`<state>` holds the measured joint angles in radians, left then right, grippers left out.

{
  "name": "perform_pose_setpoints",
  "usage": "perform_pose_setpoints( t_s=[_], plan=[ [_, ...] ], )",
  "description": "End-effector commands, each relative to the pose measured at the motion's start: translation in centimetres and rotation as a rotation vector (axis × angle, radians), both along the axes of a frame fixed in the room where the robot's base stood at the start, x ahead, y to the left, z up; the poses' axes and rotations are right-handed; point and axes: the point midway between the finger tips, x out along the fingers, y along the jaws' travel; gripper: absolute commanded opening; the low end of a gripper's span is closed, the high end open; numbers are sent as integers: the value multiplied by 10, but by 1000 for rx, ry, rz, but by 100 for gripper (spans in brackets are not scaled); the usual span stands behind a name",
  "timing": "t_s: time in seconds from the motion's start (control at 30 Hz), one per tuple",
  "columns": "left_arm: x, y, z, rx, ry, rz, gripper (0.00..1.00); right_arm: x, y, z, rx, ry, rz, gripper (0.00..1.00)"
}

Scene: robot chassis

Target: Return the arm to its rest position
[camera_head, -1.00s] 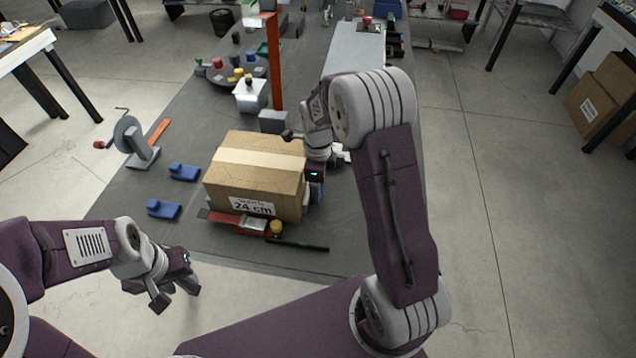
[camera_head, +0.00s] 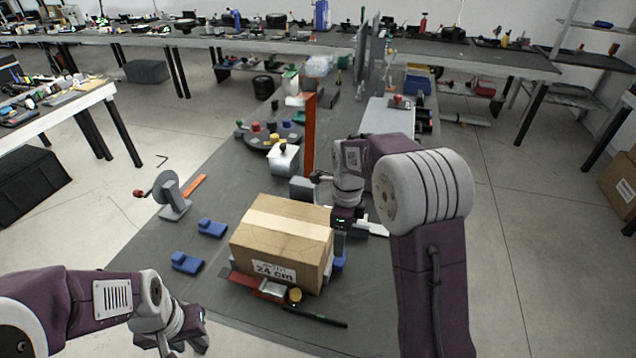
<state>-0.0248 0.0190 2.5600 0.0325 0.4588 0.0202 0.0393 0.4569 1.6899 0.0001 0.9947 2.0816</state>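My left arm comes in from the lower left. Its gripper (camera_head: 183,346) hangs at the bottom edge, over the pale floor in front of the grey mat. Its fingers look spread with nothing between them, and their tips are partly cut off. My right arm rises from the lower right and bends over toward the mat. Its gripper (camera_head: 341,236) points down at the right side of a cardboard box (camera_head: 283,225) marked 24 cm. The box hides part of that gripper's fingers, so their opening and any contact are unclear.
The grey mat (camera_head: 215,270) holds two blue blocks (camera_head: 187,263), a hand-crank device (camera_head: 172,195), an orange post (camera_head: 310,130), a white container (camera_head: 283,160) and a round tray of coloured knobs (camera_head: 270,137). Red and dark pieces lie along the box's front. Open floor lies to the right.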

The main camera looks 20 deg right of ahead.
Motion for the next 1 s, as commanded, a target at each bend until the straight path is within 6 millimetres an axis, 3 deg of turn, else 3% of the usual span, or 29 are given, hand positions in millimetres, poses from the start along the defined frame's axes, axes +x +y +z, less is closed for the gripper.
perform_pose_setpoints(
  t_s=[0.1, 0.2, 0.3, 0.5, 0.7, 0.83, 1.0],
  plan=[
    [0, 0, 4, 0, 0, 0, 36, 1, 1, 5, 0, -4, 3, 76],
    [0, 0, 15, 0, 0, 0, 36, -1, 6, 36, -1, -44, 16, 76],
    [0, 0, 28, 0, 0, 0, 36, -43, 14, 50, 2, -27, 83, 76],
    [0, 0, 40, 0, 0, 0, 36, -114, 23, 37, -1, -40, 733, 76],
    [0, 0, 41, 0, 0, 0, 36, -164, 24, 7, -24, -52, 1504, 76],
    [0, 0, 41, 0, 0, 0, 36, -166, 24, -2, -62, -69, 1876, 76],
    [0, 0, 41, 0, 0, 0, 36, -159, 24, -1, -100, -82, 2083, 76]
  ],
)
